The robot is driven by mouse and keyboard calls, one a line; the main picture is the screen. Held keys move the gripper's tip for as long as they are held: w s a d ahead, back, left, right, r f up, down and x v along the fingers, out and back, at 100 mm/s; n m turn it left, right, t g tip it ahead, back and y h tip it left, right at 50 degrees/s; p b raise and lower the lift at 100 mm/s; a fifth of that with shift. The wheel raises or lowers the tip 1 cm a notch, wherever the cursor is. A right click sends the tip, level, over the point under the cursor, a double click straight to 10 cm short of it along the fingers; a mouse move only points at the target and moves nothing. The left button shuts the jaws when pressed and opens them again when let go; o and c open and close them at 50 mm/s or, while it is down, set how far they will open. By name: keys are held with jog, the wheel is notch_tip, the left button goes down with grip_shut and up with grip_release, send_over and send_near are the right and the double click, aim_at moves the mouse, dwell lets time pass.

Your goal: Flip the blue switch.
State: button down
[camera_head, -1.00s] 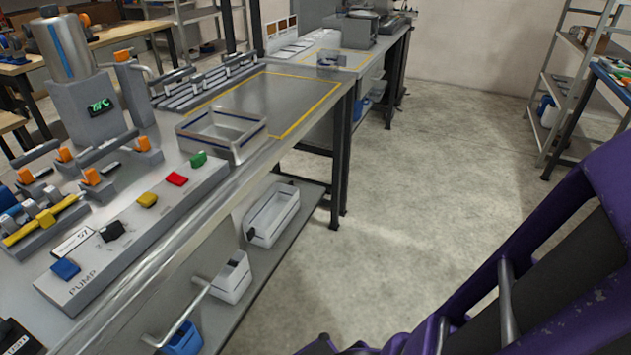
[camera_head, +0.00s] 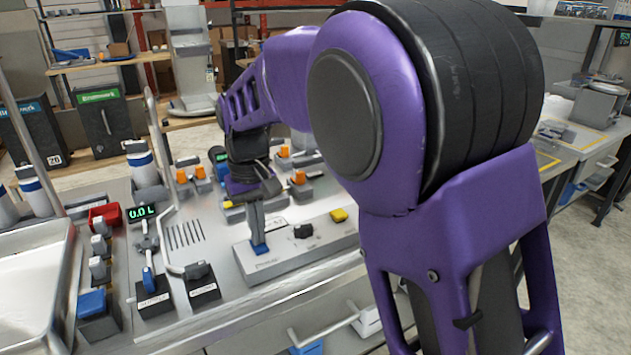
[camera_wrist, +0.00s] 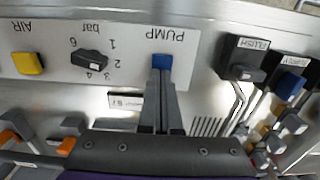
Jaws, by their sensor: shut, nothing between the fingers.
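The blue switch (camera_head: 260,250) sits at the left end of a grey control panel (camera_head: 290,264), beside the PUMP label. In the wrist view the blue switch (camera_wrist: 161,61) shows upper centre, just beyond my fingertips. My gripper (camera_head: 257,238) points down at the switch with its fingers together and nothing held. In the wrist view my gripper (camera_wrist: 160,76) overlaps the switch's near edge. I cannot tell whether the fingertips touch it or stand just clear. The fingers hide part of the switch.
On the same panel are a black knob (camera_wrist: 90,60) and a yellow switch (camera_wrist: 28,64). A black FLUSH box (camera_wrist: 242,58) stands beside the panel. A metal tray (camera_head: 35,285) lies at left.

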jog(key=shift+f, duration=0.6)
jog(key=p, duration=0.1)
jog(key=r+p, duration=0.2)
jog(key=shift+w+a, duration=0.35)
jog(key=shift+a, duration=0.05)
notch_tip(320, 180, up, 4)
jog(key=p, duration=0.2)
jog(key=shift+f+p, duration=0.2)
jog(key=shift+p, duration=0.15)
jog(key=shift+d, duration=0.1)
